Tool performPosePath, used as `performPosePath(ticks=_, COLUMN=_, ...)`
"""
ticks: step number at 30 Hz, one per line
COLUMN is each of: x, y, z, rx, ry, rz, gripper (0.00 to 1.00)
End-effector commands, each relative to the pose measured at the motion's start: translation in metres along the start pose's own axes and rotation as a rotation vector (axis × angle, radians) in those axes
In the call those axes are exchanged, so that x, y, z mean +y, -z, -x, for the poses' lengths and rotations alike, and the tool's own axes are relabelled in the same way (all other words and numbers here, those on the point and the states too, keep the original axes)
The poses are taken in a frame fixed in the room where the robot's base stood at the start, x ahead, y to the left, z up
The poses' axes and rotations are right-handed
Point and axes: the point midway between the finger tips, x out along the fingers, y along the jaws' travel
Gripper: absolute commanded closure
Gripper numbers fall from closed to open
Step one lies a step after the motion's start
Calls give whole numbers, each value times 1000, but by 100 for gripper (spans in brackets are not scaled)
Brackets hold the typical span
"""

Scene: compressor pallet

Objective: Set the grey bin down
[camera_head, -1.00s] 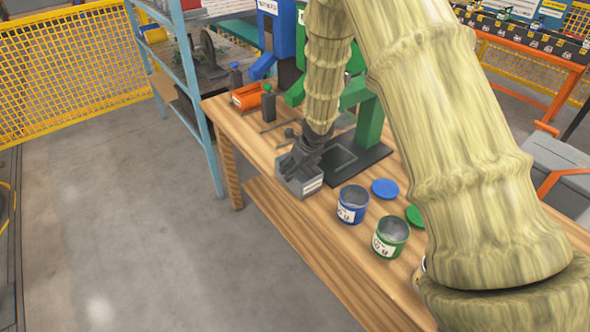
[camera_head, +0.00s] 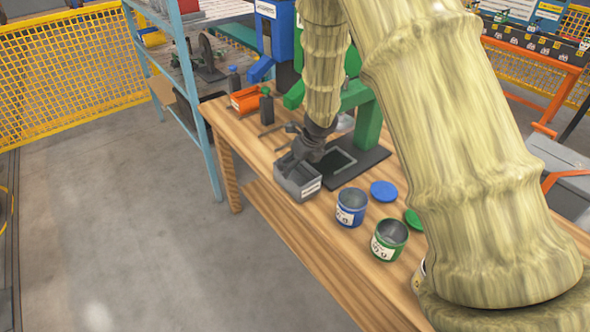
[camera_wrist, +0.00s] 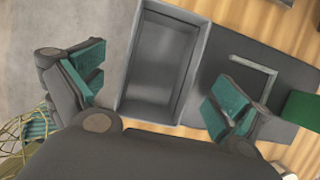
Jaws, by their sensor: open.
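The grey bin (camera_head: 297,180) stands on the wooden table near its front left edge, its white label facing the front right. In the wrist view the grey bin (camera_wrist: 160,62) is empty and lies ahead of and partly between the fingers. My gripper (camera_head: 300,150) is just above and behind the bin in the head view. In the wrist view my gripper (camera_wrist: 158,95) is open, its teal-padded fingers spread apart to either side of the bin, and neither visibly grips it.
Beside the bin are the dark base plate (camera_head: 366,167) of a green press (camera_head: 368,122), an open blue can (camera_head: 351,208), an open green can (camera_head: 389,240) and a blue lid (camera_head: 384,191). An orange bin (camera_head: 246,101) stands at the far left end.

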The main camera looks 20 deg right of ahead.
Motion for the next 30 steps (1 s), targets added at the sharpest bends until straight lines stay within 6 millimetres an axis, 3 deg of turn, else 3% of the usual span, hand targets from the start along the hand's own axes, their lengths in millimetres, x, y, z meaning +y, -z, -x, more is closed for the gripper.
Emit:
performPosePath(ticks=9, x=0, y=0, z=52, rx=0, ry=2, rz=0, gripper=0)
performPosePath(ticks=15, x=0, y=0, z=71, rx=0, ry=0, rz=0, gripper=0)
performPosePath(ticks=30, x=0, y=0, z=77, rx=1, ry=0, rz=-1, gripper=0)
